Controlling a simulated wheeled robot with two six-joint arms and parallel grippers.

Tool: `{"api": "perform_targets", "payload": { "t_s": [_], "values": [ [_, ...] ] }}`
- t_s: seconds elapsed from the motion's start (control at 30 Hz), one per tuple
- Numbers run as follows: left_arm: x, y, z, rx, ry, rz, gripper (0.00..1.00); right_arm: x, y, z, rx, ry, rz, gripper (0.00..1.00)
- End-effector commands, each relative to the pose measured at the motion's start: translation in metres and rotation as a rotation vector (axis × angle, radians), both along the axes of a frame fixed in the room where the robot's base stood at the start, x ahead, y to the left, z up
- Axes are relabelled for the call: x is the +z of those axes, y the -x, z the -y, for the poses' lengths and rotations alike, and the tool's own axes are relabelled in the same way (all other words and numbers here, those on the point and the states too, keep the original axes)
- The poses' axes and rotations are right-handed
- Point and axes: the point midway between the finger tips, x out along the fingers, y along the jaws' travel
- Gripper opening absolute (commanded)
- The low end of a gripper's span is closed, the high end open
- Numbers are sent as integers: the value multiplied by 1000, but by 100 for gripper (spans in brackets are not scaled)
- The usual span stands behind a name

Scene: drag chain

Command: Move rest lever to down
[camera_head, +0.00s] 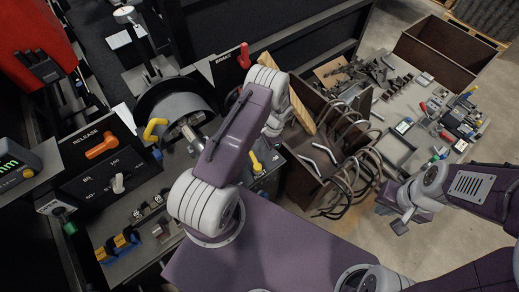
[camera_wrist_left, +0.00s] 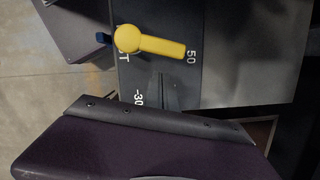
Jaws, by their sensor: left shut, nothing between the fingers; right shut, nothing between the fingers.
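The yellow lever (camera_head: 257,163) sits on the dark panel just right of my left arm, which partly hides that panel. In the left wrist view the yellow lever (camera_wrist_left: 160,44) has its round hub at left and its handle pointing right, towards the "50" mark. The hub covers part of a label ending in "T". My left gripper (camera_wrist_left: 164,82) shows as a dark narrow tip below the lever, shut and apart from it; in the head view it is hidden behind the arm. My right gripper (camera_head: 402,226) is shut and empty at the right, far from the lever.
An orange release lever (camera_head: 102,146), a red brake lever (camera_head: 244,56) and another yellow lever (camera_head: 154,128) stand nearby. A brown box (camera_head: 297,185) with curved metal hooks is right of the panel. A bench (camera_head: 375,138) with loose parts lies beyond.

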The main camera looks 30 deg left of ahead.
Motion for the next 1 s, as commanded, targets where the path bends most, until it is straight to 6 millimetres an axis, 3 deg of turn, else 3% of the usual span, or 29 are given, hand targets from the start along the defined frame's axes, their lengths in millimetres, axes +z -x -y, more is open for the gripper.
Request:
{"api": "perform_targets", "payload": {
  "t_s": [0.2, 1.0],
  "values": [
    [1, 15, -11, 0, 1, -1, 0, 11, 0, 0, 0, 0, 0, 0],
    [0, 18, -16, 75, 0, -1, 0, 5, 0, 0, 0, 0, 0, 0]
  ]
}}
